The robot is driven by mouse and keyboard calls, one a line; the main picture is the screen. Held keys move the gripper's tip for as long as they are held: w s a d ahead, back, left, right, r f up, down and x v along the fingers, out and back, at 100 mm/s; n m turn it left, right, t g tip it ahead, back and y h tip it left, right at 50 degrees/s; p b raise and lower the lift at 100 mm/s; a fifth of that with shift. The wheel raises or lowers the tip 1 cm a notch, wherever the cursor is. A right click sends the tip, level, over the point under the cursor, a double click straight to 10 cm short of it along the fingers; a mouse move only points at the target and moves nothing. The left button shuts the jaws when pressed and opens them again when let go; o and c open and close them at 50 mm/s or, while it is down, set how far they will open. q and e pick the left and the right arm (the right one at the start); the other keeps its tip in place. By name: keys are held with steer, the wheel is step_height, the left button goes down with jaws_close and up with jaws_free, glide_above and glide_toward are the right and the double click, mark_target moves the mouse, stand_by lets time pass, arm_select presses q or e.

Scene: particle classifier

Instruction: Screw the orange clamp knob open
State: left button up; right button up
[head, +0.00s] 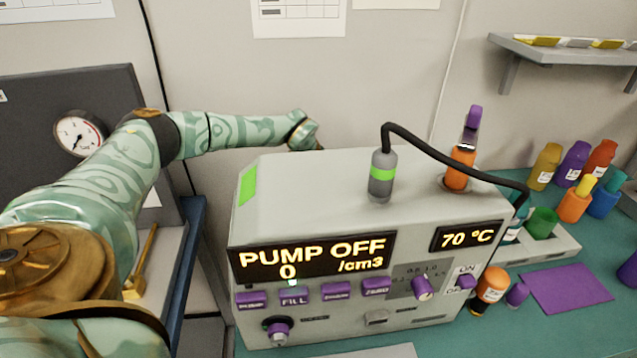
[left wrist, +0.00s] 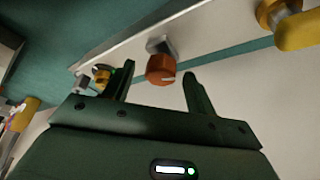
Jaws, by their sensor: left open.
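The orange clamp knob (left wrist: 160,69) shows in the left wrist view, on a short grey stem at a pale edge. It lies just beyond and between the two dark green fingers of my left gripper (left wrist: 158,80). The gripper is open and nothing shows held in it. Whether a finger touches the knob I cannot tell. In the head view my left arm reaches behind the white particle classifier (head: 330,215), and its gripper and the clamp knob are hidden there. My right gripper is in neither view.
The machine's display reads PUMP OFF. A grey probe (head: 381,175) with a black cable stands on its top beside an orange bottle (head: 459,168). Several coloured bottles stand at the right. In the left wrist view a yellow handle (left wrist: 300,30) on a brass fitting is at top right.

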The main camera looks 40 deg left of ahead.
arm_select(q)
steer(key=shift+c, duration=0.4)
steer(key=c, duration=0.9)
steer(key=shift+r, duration=0.1)
